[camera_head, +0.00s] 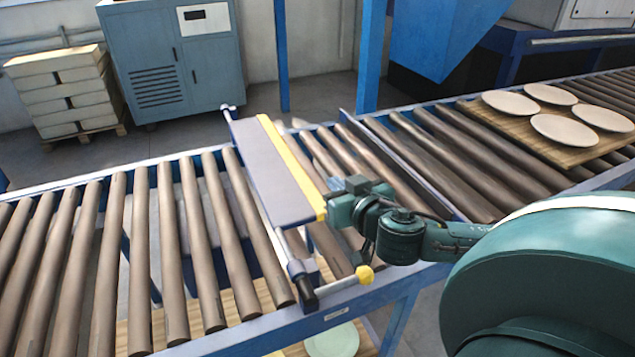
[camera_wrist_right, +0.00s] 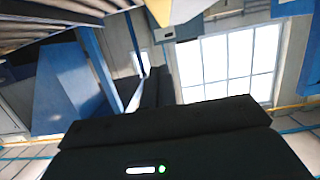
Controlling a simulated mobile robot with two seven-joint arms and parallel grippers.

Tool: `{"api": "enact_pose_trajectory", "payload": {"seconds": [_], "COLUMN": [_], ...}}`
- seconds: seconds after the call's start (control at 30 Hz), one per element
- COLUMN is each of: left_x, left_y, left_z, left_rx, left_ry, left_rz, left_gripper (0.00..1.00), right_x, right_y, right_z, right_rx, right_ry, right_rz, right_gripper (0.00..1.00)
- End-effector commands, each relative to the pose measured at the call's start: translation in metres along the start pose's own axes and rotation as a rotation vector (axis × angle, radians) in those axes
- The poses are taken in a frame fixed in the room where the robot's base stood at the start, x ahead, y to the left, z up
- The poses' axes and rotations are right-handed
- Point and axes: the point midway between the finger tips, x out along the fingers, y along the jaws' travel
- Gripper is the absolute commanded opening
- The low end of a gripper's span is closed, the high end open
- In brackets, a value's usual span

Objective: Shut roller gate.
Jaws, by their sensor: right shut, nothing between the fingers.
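The roller gate (camera_head: 268,172), a long grey panel with a yellow edge, spans the roller conveyor crosswise in the head view. It sits on a blue frame with a dark-tipped rod end (camera_head: 308,297) at the near side. My right gripper (camera_head: 338,192) is shut and empty at the near right end of the panel, beside the yellow edge. I cannot tell whether it touches the panel. In the right wrist view, the dark shut fingers (camera_wrist_right: 156,88) point up the picture, and a yellow piece shows at the top. My left gripper is in neither view.
Brown rollers (camera_head: 170,250) run on both sides of the gate. A wooden board (camera_head: 568,152) with several plates (camera_head: 565,130) lies on the conveyor at right. A blue post (camera_head: 370,60) and a grey-blue cabinet (camera_head: 172,60) stand behind. The rollers left of the gate are clear.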

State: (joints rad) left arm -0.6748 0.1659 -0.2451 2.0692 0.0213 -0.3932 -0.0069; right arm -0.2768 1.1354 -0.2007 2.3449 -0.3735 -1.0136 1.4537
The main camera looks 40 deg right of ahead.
Motion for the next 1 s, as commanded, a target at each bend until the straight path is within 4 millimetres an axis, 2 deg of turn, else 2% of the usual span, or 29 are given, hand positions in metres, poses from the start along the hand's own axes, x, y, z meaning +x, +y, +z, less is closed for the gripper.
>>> {"api": "enact_pose_trajectory", "payload": {"seconds": [0.27,0.67,0.8,1.0], "left_x": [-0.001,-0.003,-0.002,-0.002], "left_y": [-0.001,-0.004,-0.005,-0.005], "left_z": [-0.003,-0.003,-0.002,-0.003], "left_rx": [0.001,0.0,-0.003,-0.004], "left_ry": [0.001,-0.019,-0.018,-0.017], "left_rz": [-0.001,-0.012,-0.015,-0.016], "left_gripper": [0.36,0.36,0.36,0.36], "right_x": [0.03,0.1,0.104,0.107], "right_y": [0.0,0.0,0.0,0.0], "right_z": [-0.003,-0.003,0.023,0.037], "right_rx": [0.002,0.002,-0.003,-0.001], "right_ry": [0.004,0.002,-0.004,-0.001], "right_rz": [0.002,0.001,0.0,0.0], "right_gripper": [0.0,0.0,0.0,0.0]}}
